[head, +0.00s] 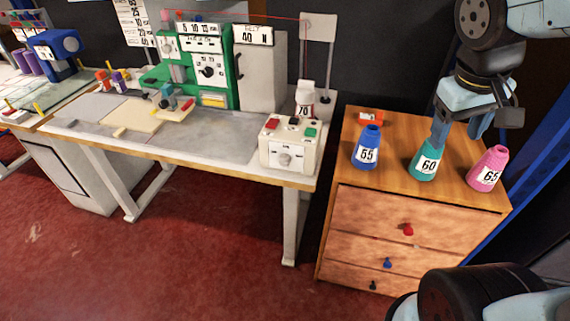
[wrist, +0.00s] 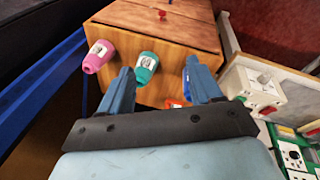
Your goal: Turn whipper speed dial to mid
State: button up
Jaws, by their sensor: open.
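A cream control box (head: 290,144) stands at the right end of the worktable. Its front has a white dial (head: 285,160), and red and green buttons are on top; the dial's marks are too small to read. The box also shows at the right of the wrist view (wrist: 250,88). The green machine has another dial (head: 208,71), dark with a white surround. I cannot tell from a label which one is the whipper speed dial. My gripper (head: 459,128) is open, pointing down above the wooden cabinet, right of both dials. In the wrist view nothing is visibly gripped between its fingers (wrist: 158,70).

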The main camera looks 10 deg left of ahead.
jog(key=w+a+f+n+g+h, duration=0.1)
jog(key=w+a+f+n+h, duration=0.4)
jog(key=f+n+h, duration=0.25)
jog(key=n+t+y, duration=0.7)
jog(key=n+t, duration=1)
jog(key=n, duration=0.6)
send_near(284, 162)
jog(key=shift+m, duration=0.25)
jog(key=w, duration=0.5)
jog(key=w+d, duration=0.1)
jog(key=w, duration=0.2)
jog(key=shift+w, duration=0.1)
jog(key=shift+c, duration=0.3)
